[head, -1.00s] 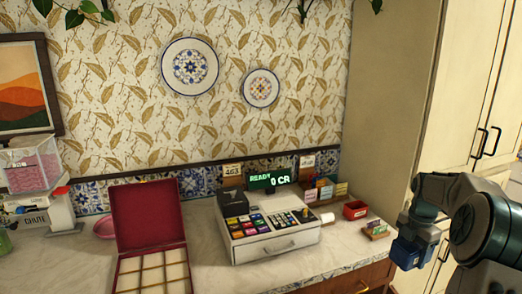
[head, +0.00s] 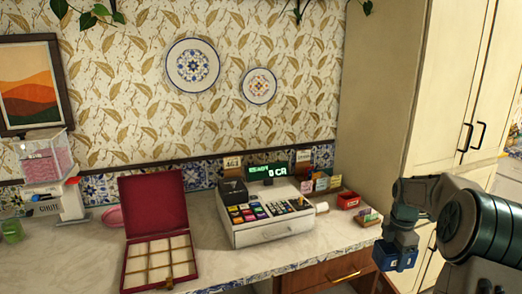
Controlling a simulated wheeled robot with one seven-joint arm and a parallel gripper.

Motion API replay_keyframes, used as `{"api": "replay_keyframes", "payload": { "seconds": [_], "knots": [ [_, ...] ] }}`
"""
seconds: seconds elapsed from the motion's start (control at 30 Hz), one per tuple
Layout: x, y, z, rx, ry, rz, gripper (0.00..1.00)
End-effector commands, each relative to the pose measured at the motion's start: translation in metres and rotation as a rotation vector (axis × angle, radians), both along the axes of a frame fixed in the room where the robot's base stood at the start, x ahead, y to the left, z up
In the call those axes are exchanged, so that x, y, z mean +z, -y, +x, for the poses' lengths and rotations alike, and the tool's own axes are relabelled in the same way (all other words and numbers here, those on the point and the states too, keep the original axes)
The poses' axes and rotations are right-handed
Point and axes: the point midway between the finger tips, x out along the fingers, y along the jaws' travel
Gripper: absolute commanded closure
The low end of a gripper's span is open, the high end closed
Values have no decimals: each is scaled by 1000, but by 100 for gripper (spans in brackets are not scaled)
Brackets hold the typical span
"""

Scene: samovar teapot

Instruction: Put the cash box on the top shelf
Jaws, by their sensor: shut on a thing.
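My gripper (head: 399,244) is at the right, pointing down, beside the front right end of the counter and in front of the tall cream cabinet. It is shut on a small blue box (head: 396,260) with a pale mark on its face, which appears to be the cash box. The box hangs in the air below the fingers, clear of the counter. Its far side and most of the fingers are hidden. I cannot make out a top shelf in this view.
The counter (head: 222,262) holds an open red box (head: 155,203) with compartments, a cash register (head: 268,232), a small red bin (head: 348,200) and a clear dispenser (head: 45,160). A drawer (head: 325,275) is below. The cream cabinet (head: 437,100) with black handles stands at the right.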

Motion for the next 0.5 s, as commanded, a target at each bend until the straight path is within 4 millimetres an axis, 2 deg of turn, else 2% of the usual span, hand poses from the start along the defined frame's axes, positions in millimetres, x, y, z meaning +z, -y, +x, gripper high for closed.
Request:
{"api": "replay_keyframes", "payload": {
  "seconds": [0.17,0.5],
  "knots": [
    [-13,-28,4,-160,-1,-1,66],
    [-43,-91,6,-590,2,-4,66]
  ]
}}
